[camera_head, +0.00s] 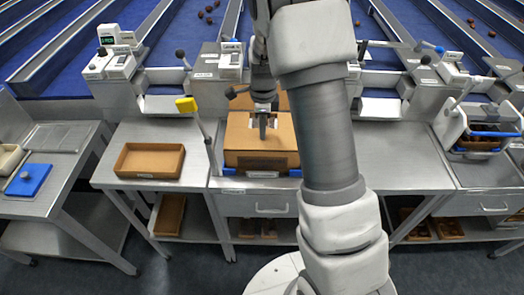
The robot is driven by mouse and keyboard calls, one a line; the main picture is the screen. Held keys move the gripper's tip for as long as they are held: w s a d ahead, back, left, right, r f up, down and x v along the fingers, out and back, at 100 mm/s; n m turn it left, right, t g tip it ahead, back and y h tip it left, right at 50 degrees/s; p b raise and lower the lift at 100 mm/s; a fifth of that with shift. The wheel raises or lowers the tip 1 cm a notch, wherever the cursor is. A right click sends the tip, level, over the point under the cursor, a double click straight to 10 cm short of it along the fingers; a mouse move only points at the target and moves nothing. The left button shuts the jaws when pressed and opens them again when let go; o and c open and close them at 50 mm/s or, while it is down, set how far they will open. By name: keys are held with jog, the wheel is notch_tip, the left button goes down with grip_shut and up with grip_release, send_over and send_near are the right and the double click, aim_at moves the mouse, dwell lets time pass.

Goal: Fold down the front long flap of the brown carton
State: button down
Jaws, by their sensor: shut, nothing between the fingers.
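The brown carton (236,158) stands at the middle of the steel bench, in line with the arm. Its upper side shows as a broad tan panel (285,135). A further brown panel (284,101) rises behind it at the back, partly hidden by the arm. I cannot tell clearly whether the front long flap lies fully flat. My gripper (263,136) points down over the middle of the tan panel, with its fingers together and nothing held. The fingertips look to be at or just above the panel; contact is not clear.
An open brown tray (120,172) stands on the bench to the left. A blue edge (228,172) runs below the carton's front. Clear steel bench (405,171) lies to the right.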

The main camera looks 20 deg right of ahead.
notch_tip(320, 180, up, 11)
jog(key=p, duration=0.8)
jog(key=shift+p, duration=0.3)
